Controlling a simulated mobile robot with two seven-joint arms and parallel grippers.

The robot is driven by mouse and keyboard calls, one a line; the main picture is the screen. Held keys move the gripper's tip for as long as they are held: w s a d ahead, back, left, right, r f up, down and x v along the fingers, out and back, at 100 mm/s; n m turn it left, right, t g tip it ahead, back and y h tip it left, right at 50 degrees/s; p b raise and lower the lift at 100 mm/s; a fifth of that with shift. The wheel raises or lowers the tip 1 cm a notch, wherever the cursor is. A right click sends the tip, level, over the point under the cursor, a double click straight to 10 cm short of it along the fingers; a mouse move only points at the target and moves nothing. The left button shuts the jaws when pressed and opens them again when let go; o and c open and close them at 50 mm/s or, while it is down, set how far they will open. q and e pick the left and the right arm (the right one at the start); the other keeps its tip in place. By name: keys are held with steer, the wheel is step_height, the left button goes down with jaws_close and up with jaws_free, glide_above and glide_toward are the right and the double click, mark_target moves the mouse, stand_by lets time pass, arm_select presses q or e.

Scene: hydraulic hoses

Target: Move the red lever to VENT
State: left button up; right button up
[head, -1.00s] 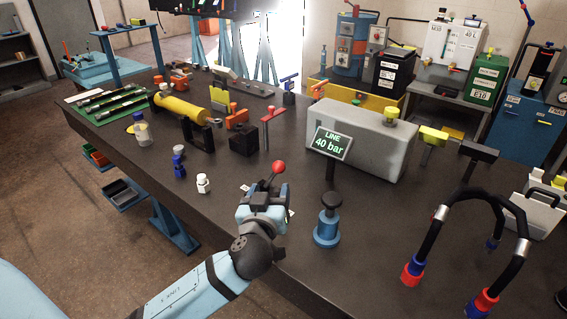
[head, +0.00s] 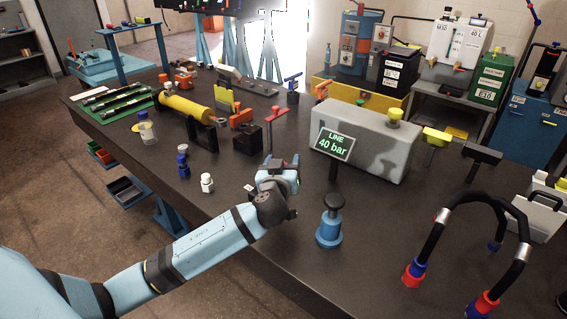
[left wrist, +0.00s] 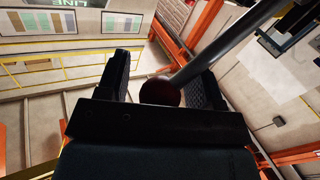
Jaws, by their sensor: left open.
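The red lever shows in the left wrist view as a grey rod with a dark red ball knob (left wrist: 160,92) at its end. The knob lies between the two black fingers of my left gripper (left wrist: 165,68), near the palm. The fingers are apart, and I cannot tell whether either touches the knob. In the head view my left gripper (head: 279,174) is over the bench in front of the LINE sign (head: 334,145) reading 40 bar. It hides most of the lever and its base there. I cannot read a VENT marking. My right gripper is not in view.
A blue cylinder with a black knob (head: 330,228) stands just right of my left gripper. A grey block (head: 372,150) is behind the sign. A black hose arch (head: 480,200) stands at right. Small white (head: 207,183) and blue bottles stand at left.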

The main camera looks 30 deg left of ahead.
arm_select(q)
jaws_close()
steer(key=a+n+p, duration=0.1)
steer(key=a+n+g+h+p, duration=0.1)
steer(key=a+n+p, duration=0.1)
steer(key=a+n+g+h+p, duration=0.1)
steer(key=a, duration=0.1)
steer(key=shift+w+a+r+n, duration=0.1)
steer(key=shift+w+r+n, duration=0.1)
steer(key=shift+r+n, duration=0.15)
jaws_free()
steer(key=shift+r, duration=0.1)
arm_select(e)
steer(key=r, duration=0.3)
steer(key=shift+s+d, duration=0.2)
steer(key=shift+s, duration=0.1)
arm_select(q)
steer(key=shift+s, duration=0.1)
